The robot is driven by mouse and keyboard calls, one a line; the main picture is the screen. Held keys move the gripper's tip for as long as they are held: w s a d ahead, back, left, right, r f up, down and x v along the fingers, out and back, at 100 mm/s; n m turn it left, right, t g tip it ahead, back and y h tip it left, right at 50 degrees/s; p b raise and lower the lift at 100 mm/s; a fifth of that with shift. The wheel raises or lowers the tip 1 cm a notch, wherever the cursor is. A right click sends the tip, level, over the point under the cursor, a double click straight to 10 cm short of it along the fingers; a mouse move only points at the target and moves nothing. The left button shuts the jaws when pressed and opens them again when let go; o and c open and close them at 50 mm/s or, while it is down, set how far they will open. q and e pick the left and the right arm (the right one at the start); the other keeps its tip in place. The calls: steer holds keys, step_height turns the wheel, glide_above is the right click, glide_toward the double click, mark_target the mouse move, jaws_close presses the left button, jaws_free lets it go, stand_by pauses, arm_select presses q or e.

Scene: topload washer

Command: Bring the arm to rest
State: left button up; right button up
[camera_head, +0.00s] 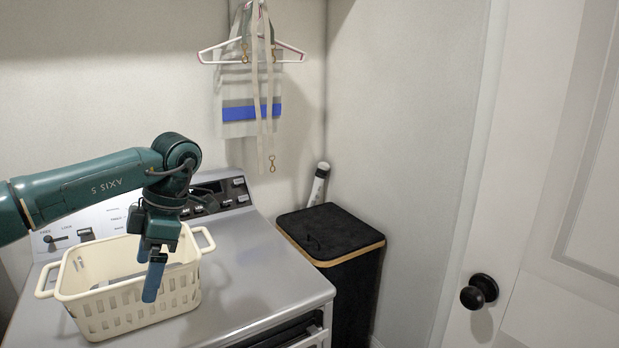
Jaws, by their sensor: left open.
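My left arm comes in from the left and bends down at the wrist. My left gripper (152,277) points down over the right part of a cream laundry basket (118,306), with its blue-tipped fingers in front of the basket's inside. The jaws are open and no item shows between them. I cannot tell whether the fingertips touch the basket. The basket stands on the grey washer top (245,262), and part of its inside is hidden by my gripper. My right gripper is not in view.
The washer's control panel (222,196) lies behind my wrist. A black hamper (331,236) with a wooden rim stands right of the washer. Hangers (252,53) with straps hang on the back wall. A white door with a black knob (479,291) is at the right. The washer top's right part is clear.

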arm_select(q)
steer(key=s+d+f+m+g+h, duration=0.1)
steer(key=s+d+f+h, duration=0.25)
steer(key=d, duration=0.35)
steer(key=s+d+f+g+h, duration=0.1)
steer(key=s+d+f+h, duration=0.1)
steer(key=d+f, duration=0.4)
steer(key=s+d+f+m+g+h, duration=0.1)
steer(key=s+d+f+h, duration=0.2)
steer(key=d, duration=0.5)
steer(key=s+d+r+n+t+h, duration=0.1)
steer(key=s+d+r+n+h, duration=0.15)
steer(key=d+n+h, duration=0.4)
steer(key=s+d+r+n+t+h, duration=0.1)
steer(key=s+d+r+n+h, duration=0.2)
steer(key=d+h, duration=0.55)
steer(key=w+a+f+n+t+y, duration=0.2)
steer(key=a+f+n+t+y, duration=0.4)
steer(key=n+t, duration=0.6)
steer(key=w+a+f+n+t+y, duration=0.25)
steer(key=a+f+n+t, duration=0.35)
steer(key=n, duration=1)
steer(key=s+a+f+n+g+y, duration=0.4)
steer(key=s+a+f+n+y, duration=0.3)
steer(key=s+a+f+n, duration=0.2)
steer(key=s+a+f, duration=0.2)
steer(key=s+f, duration=0.1)
steer(key=f, duration=0.1)
steer(key=shift+a+f+y, duration=0.25)
steer(key=shift+a+y, duration=0.15)
